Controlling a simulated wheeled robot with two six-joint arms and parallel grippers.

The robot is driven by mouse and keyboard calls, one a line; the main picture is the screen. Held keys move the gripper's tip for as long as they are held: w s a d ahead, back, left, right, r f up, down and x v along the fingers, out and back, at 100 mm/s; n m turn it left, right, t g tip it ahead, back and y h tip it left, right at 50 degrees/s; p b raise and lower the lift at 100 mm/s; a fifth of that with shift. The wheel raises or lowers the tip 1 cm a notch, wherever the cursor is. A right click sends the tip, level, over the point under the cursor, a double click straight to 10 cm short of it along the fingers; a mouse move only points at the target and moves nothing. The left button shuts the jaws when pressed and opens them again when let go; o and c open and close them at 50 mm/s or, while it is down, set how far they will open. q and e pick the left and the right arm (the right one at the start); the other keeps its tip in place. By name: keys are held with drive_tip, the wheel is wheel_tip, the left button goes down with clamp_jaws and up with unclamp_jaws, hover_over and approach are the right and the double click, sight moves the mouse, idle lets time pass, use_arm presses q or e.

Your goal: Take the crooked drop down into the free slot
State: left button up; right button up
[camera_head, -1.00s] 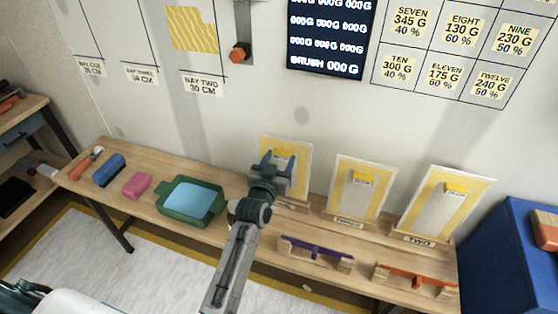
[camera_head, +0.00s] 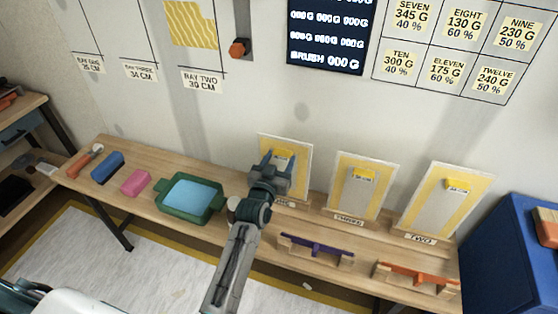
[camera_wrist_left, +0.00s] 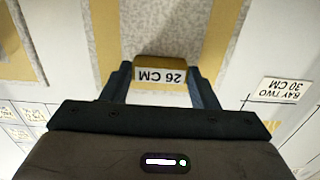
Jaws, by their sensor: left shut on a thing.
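My left gripper (camera_head: 279,157) is at the leftmost upright yellow-bordered board (camera_head: 298,146) on the bench. In the left wrist view its fingers (camera_wrist_left: 161,82) are shut on a yellow tab (camera_wrist_left: 160,62) with a white "26 CM" label. A grey speckled sheet (camera_wrist_left: 165,25) and yellow strips show behind the tab. My arm hides the lower part of this board and most of its sign. Two similar boards, "THREE" (camera_head: 358,198) and "TWO" (camera_head: 432,205), stand to the right, each with a yellow tab. A yellow wavy-patterned piece (camera_head: 192,24) is on the wall above "BAY TWO 30 CM". My right gripper is not in view.
A green tray (camera_head: 211,206) with a blue inside, a pink block (camera_head: 135,182) and a blue block (camera_head: 107,167) are left on the bench. Purple (camera_head: 315,245) and orange (camera_head: 418,277) bars on wooden stands line the front edge. A blue cabinet (camera_head: 505,250) stands at right.

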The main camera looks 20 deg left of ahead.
use_arm(q)
drive_tip(key=shift+f+b, duration=1.55)
drive_tip(key=shift+f, duration=0.6)
drive_tip(key=o, duration=1.1)
drive_tip(key=shift+f, duration=0.1)
